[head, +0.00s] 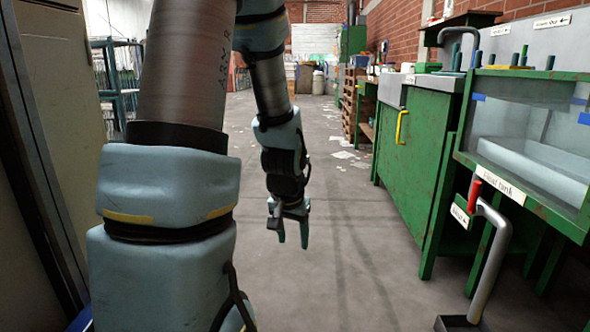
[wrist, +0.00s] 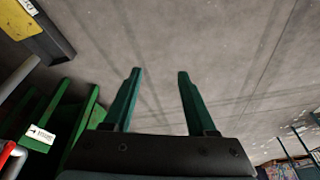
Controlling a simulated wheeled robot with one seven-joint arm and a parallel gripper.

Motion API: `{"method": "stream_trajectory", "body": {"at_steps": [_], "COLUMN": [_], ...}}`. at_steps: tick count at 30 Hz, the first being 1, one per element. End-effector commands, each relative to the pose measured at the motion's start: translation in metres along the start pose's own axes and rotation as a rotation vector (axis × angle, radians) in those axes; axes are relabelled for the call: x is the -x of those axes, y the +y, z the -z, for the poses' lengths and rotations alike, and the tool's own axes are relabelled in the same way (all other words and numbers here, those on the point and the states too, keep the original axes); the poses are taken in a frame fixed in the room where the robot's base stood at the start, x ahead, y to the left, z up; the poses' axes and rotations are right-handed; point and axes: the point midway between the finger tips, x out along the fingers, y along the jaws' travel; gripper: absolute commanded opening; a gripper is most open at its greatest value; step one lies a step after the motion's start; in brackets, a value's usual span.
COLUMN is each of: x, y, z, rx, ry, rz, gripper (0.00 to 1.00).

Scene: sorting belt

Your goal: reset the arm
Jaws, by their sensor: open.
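My gripper (head: 290,228) hangs from my arm near the middle of the head view, pointing down over the bare floor. Its two green fingers are apart with nothing between them. In the wrist view my gripper (wrist: 158,88) also shows open and empty, with only grey floor beyond the fingertips. My arm's thick upper part fills the left of the head view and hides part of the room behind it.
A green cabinet (head: 415,145) and a green-framed tank (head: 530,165) stand along the right. A grey post with a red-tipped lever (head: 492,250) stands in front of the tank. The grey floor (head: 345,235) is open in the middle, with scattered papers farther back.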

Motion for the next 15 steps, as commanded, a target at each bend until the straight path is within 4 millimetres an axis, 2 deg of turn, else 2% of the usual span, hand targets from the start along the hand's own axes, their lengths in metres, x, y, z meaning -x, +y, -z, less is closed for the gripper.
{"method": "stream_trajectory", "body": {"at_steps": [1,3,10,15], "x": [0.02,0.037,0.088,0.121], "y": [-0.01,-0.019,-0.032,-0.032], "z": [-0.011,-0.028,-0.081,-0.067], "rx": [0.052,0.117,0.307,0.292], "ry": [-0.022,-0.058,-0.158,-0.158], "rz": [0.01,0.018,0.016,0.015], "gripper": [0.57,0.57,0.57,0.57]}}
